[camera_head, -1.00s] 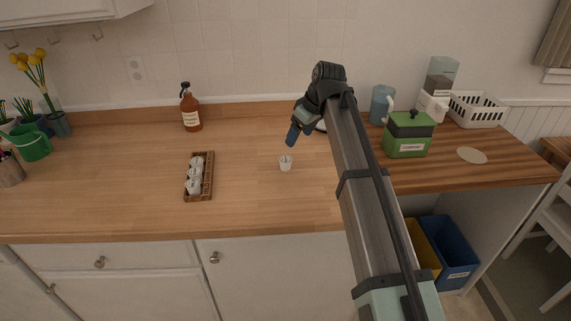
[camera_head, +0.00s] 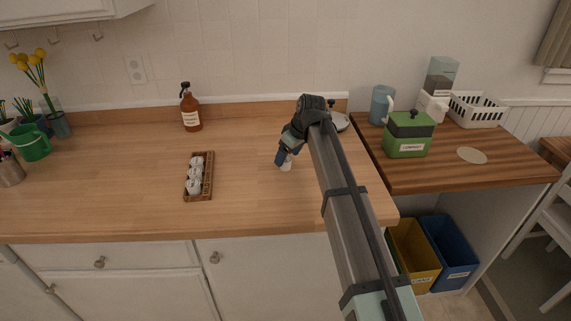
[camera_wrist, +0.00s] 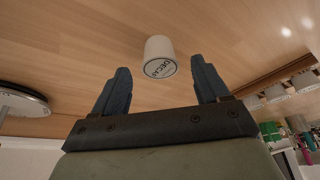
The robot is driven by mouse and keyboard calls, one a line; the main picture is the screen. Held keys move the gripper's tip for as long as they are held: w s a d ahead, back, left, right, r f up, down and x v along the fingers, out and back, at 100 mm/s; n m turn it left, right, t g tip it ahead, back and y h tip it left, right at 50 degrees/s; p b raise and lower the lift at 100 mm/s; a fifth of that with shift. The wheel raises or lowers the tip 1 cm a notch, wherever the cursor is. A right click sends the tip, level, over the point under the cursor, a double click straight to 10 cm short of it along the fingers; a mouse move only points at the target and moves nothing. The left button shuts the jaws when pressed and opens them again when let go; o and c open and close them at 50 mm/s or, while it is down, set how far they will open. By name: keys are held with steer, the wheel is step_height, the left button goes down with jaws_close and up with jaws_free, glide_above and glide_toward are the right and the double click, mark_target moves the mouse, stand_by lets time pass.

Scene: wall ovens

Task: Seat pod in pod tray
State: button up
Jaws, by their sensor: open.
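The white pod (camera_head: 287,163) stands alone on the wooden counter, right of the tray. In the wrist view the pod (camera_wrist: 160,57) shows a lid marked "DECAF" and lies just beyond the fingertips, between their lines. My gripper (camera_head: 283,158) is low at the pod and partly covers it in the head view. In the wrist view my gripper (camera_wrist: 161,80) is open with nothing held. The brown wooden pod tray (camera_head: 208,174) lies to the left with several white pods in a row. Whether it has an empty slot is too small to tell.
A brown bottle (camera_head: 191,110) stands at the back left. A round silver-and-dark object (camera_head: 340,121) is behind my arm. A green canister (camera_head: 408,136) and blue pitcher (camera_head: 382,104) stand on the right counter. The counter between pod and tray is clear.

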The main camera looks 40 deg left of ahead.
steer(key=shift+x, duration=0.95)
steer(key=shift+c, duration=0.2)
steer(key=c, duration=1.2)
steer(key=shift+o, duration=0.2)
steer(key=shift+r, duration=0.15)
